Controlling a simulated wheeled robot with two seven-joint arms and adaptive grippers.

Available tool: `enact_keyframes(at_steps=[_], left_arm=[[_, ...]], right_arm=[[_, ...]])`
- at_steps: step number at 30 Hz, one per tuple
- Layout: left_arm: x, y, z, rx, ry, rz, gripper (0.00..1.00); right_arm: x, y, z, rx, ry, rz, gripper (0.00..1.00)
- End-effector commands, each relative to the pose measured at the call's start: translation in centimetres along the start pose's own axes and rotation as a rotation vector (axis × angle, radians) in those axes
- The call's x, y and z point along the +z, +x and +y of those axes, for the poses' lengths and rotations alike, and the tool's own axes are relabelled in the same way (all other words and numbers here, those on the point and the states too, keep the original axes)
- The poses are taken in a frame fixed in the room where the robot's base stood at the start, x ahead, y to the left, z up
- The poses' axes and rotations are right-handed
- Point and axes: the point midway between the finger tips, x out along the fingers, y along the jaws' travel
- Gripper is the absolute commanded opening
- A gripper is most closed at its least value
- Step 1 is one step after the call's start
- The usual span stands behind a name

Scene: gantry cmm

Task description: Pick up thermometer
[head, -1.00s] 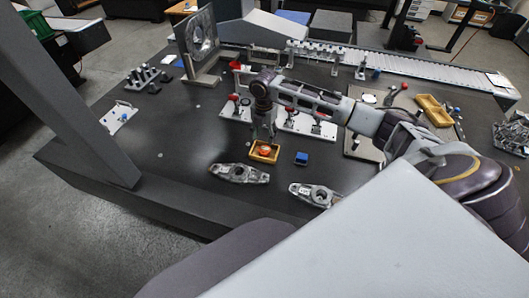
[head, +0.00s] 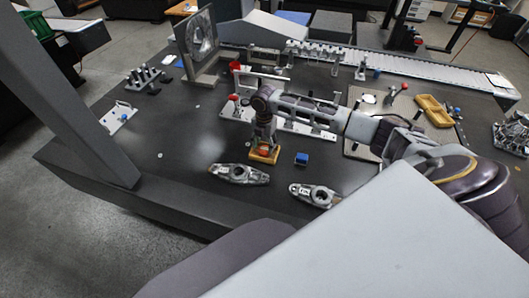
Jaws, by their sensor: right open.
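A small orange-red object, which I take to be the thermometer (head: 264,154), lies in a small yellow tray (head: 262,161) near the middle of the dark table. My right gripper (head: 264,147) points down over the tray, with its fingertips at the object. It is open, and it partly hides the object. I cannot tell whether the fingers touch it.
A blue block (head: 301,158) lies just right of the tray. Fixtures with red-knobbed clamps (head: 234,98) stand behind. The table's left middle is mostly clear. A grey post (head: 70,95) rises at left.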

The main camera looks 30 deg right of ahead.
Motion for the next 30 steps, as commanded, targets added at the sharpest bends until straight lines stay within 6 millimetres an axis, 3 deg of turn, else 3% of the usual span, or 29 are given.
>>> enact_keyframes(at_steps=[10, 17, 26, 30], left_arm=[[0.1, 0.1, 1.4, 0.014, -0.006, -0.007, 0.0], [-0.2, 0.1, 1.6, 0.017, -0.007, -0.002, 0.0], [0.0, 0.1, 0.6, 0.006, -0.002, -0.003, 0.0], [0.1, 0.1, 0.0, 0.0, 0.0, -0.003, 0.0]], right_arm=[[-0.1, 3.6, -0.1, 0.0, -0.002, 0.0, 0.53], [0.0, 4.0, -0.1, -0.001, -0.002, -0.001, 0.53], [0.0, 4.0, -0.1, -0.001, -0.002, -0.001, 0.53], [0.0, 4.0, -0.1, -0.001, -0.002, -0.001, 0.37]])
